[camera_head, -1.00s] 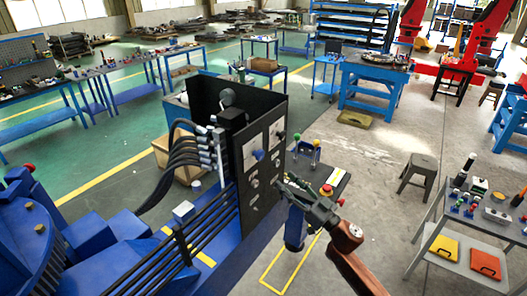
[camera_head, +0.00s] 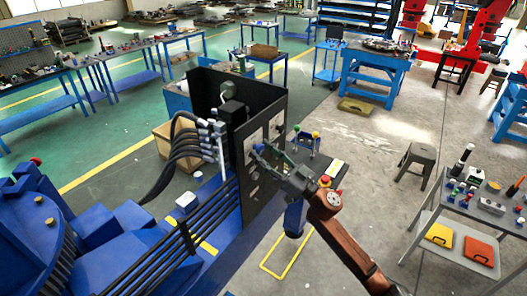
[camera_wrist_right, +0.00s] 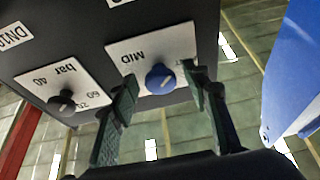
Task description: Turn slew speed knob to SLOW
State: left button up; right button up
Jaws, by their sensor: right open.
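The slew speed knob is a round blue knob (camera_wrist_right: 160,79) on a white plate (camera_wrist_right: 126,54) marked MID, on the dark panel. In the right wrist view the writing appears upside down. My right gripper (camera_wrist_right: 165,92) is open, with one finger on each side of the blue knob in that view; I cannot tell whether either finger touches it. In the head view the right gripper (camera_head: 268,156) is at the panel's front face and largely covers the knob there. My left gripper is not in view.
A smaller black knob (camera_wrist_right: 64,101) sits on a neighbouring plate marked bar. The black panel (camera_head: 262,104) stands on the blue machine (camera_head: 120,250), beside black hoses. A box with a red button (camera_head: 324,181) lies near my right arm. A grey stool (camera_head: 419,156) stands further right.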

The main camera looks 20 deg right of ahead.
jog(key=c, duration=1.1)
jog(key=shift+n, duration=0.4)
